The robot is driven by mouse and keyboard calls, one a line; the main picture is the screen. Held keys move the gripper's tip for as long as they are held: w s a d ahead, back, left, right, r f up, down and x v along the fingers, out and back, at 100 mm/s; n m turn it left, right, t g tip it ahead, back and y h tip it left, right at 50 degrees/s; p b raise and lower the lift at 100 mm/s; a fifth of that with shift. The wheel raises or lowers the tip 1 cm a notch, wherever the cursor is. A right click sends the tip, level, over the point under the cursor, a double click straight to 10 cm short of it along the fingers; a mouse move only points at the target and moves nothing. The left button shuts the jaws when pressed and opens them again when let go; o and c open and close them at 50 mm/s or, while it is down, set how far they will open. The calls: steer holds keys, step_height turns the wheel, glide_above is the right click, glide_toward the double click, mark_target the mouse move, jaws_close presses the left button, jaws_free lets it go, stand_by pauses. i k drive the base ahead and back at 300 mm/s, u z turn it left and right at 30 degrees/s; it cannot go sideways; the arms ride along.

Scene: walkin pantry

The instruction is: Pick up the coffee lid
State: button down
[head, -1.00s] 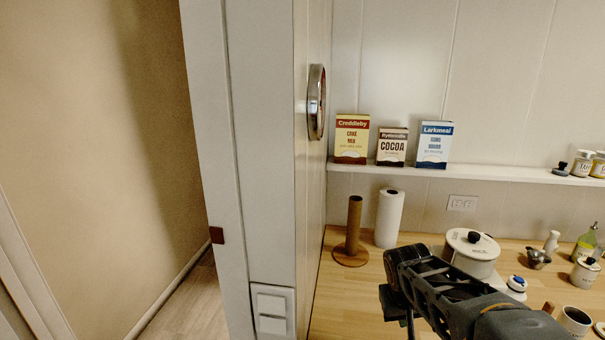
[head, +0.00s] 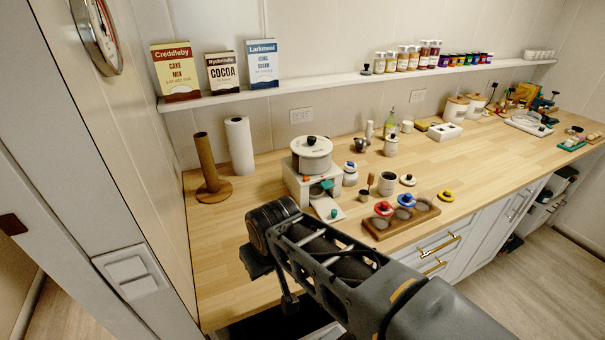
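I cannot tell which lid is the coffee lid; no label reads as coffee. In the head view, a pale lid with a dark knob (head: 408,180) lies on the counter beside an open cream canister (head: 387,184). A yellow lid with a dark knob (head: 446,195) lies farther right. A red lid (head: 384,208) and a blue lid (head: 407,200) sit at a wooden tray (head: 425,217). Another small dark-knobbed lid (head: 366,69) is on the shelf.
A white pot (head: 312,155) stands on a pale box-like stand. A paper towel roll (head: 240,146) and a brown upright holder (head: 207,165) stand at the left. The wall shelf (head: 310,84) holds boxes and jars.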

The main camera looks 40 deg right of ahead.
mark_target(408, 180)
steer(key=k, duration=0.2)
steer(key=z, duration=1.85)
